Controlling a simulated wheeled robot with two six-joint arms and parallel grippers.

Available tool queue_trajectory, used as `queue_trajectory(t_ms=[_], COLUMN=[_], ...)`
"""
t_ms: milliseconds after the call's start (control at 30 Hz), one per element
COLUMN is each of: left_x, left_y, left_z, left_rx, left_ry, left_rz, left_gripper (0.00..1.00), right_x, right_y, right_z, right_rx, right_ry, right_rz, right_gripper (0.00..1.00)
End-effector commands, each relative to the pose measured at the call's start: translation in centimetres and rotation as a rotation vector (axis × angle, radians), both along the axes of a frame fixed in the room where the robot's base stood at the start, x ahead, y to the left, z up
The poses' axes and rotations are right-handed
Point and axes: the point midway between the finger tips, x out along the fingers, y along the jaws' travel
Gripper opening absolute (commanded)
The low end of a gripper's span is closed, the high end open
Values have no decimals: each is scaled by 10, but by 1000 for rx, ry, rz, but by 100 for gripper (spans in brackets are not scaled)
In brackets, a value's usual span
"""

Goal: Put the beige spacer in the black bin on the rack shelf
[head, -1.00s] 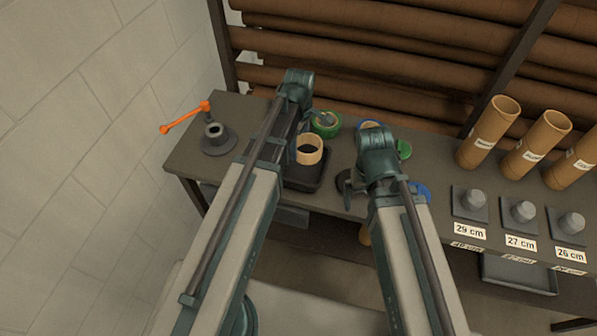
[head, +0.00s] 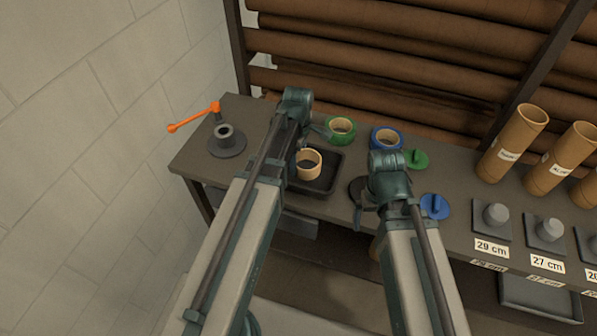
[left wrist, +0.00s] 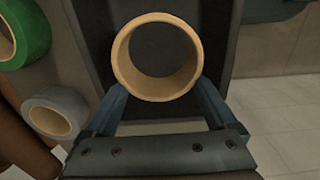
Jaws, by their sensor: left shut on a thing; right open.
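The beige spacer (head: 309,164) is a short, wide ring held in my left gripper (head: 300,160). In the left wrist view the spacer (left wrist: 128,70) sits between the two fingers, its round opening facing the camera. It shows over a black tray (head: 325,186) on the bench; I cannot tell whether it touches the tray. My right gripper (head: 362,195) is open beside the tray's right side, partly hidden by its own wrist. I cannot make out a black bin on a rack shelf.
A green roll (head: 341,130) and a blue roll (head: 386,139) stand behind. Cardboard tubes (head: 513,145) and labelled grey pegs (head: 495,215) are at right. A grey tray (head: 540,295) hangs below the bench.

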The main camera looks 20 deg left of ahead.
Motion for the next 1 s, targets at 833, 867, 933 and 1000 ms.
queue_trajectory(t_ms=[833, 867, 933, 1000], left_x=[0, 0, 0, 0], left_y=[0, 0, 0, 0], left_z=[-38, -39, -39, -39], left_rx=[0, 0, 0, 0], left_ry=[0, 0, 0, 0], left_rz=[0, 0, 0, 0], left_gripper=[32, 32, 96, 100], right_x=[0, 0, 0, 0], right_y=[0, 0, 0, 0], right_z=[-38, -40, -39, -39], right_rx=[0, 0, 0, 0], right_ry=[0, 0, 0, 0], right_rz=[0, 0, 0, 0], right_gripper=[100, 100, 100, 100])
